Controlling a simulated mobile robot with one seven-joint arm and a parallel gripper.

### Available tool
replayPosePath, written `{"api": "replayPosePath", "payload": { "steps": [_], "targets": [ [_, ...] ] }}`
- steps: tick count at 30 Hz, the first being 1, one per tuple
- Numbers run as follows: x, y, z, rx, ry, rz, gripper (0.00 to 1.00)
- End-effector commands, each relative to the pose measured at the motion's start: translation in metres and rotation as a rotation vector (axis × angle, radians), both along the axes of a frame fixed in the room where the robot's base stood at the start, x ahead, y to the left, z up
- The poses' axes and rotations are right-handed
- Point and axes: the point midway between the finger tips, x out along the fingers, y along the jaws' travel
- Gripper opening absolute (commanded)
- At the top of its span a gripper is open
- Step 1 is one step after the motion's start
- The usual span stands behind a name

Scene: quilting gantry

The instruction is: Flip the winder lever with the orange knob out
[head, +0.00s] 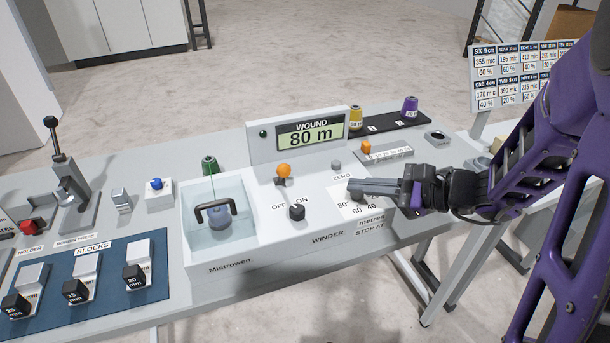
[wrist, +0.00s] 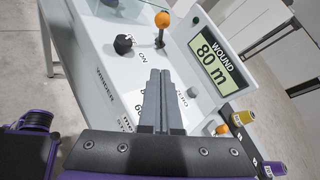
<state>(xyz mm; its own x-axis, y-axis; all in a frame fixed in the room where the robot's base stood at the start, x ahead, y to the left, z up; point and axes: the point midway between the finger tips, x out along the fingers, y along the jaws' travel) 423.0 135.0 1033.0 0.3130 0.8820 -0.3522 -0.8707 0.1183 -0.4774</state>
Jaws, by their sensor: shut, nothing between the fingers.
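The winder lever with the orange knob (head: 284,170) stands on the white winder panel, left of my gripper. In the wrist view the orange knob (wrist: 163,19) sits on a dark stem at the top, beyond my fingertips. My gripper (head: 354,188) is shut and empty, over the dial labels marked "metres" and "STOP AT". In the wrist view my gripper's fingers (wrist: 160,76) lie together and apart from the lever. The dial at the fingertips is mostly hidden. A black ON/OFF knob (head: 297,212) sits just in front of the lever; it also shows in the wrist view (wrist: 123,44).
The display (head: 311,135) reads WOUND 80 m behind the lever. A grey zero button (head: 336,165) is right of the lever. A clear-covered box with a dark handle (head: 216,207) stands left. Yellow and purple spools (head: 410,107) stand at the back right.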

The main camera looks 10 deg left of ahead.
Motion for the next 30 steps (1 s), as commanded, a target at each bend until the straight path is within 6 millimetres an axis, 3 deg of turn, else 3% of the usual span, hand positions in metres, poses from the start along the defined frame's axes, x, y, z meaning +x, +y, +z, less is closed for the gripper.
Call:
{"api": "replayPosePath", "payload": {
  "steps": [7,18,24,30],
  "targets": [
    [0.007,0.020,-0.009,-0.001,-0.001,0.004,0.00],
    [0.031,0.089,-0.036,-0.001,0.000,0.004,0.00],
    [0.030,0.116,-0.025,0.001,-0.003,0.002,0.00],
    [0.030,0.126,-0.022,0.000,-0.001,0.000,0.00]
  ]
}}
